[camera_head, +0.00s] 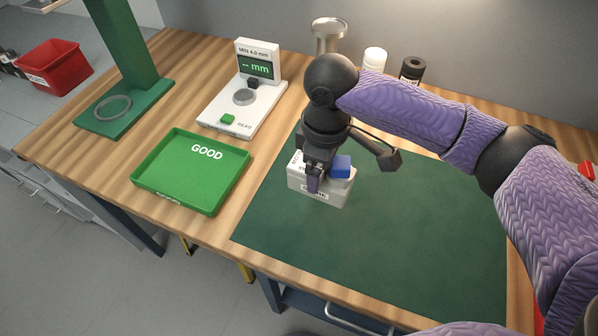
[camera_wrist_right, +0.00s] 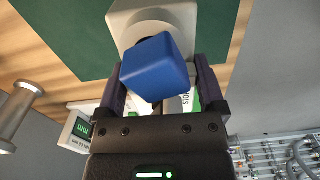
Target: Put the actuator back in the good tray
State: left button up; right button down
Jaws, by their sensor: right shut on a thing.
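The green tray marked GOOD (camera_head: 167,198) lies left of the mat and is empty. My right gripper (camera_head: 314,184) is over a pale box (camera_head: 325,197) on the green mat. It is shut on the actuator, whose blue block (camera_head: 341,166) shows beside the fingers. In the right wrist view, the blue block (camera_wrist_right: 155,68) sits between the two fingers of the gripper (camera_wrist_right: 160,88), in front of the pale box's round part (camera_wrist_right: 128,35). I cannot tell whether the actuator still touches the box. My left gripper is not in view.
A white gauge with a screen (camera_head: 243,110) stands behind the tray. A green stand with a ring (camera_head: 115,107) is at the left. A metal funnel-like thing (camera_head: 328,35), a white bottle (camera_head: 375,60) and a dark bottle (camera_head: 412,70) stand at the back. The mat's right side (camera_head: 430,230) is clear.

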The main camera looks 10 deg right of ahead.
aim_at(192, 171)
jog(key=i+j+z, duration=0.15)
jog(key=j, duration=0.3)
jog(key=i+j+z, duration=0.15)
jog(key=j, duration=0.3)
jog(key=i+j+z, duration=0.15)
jog(key=j, duration=0.35)
jog(key=j+z, duration=0.15)
jog(key=j, duration=0.35)
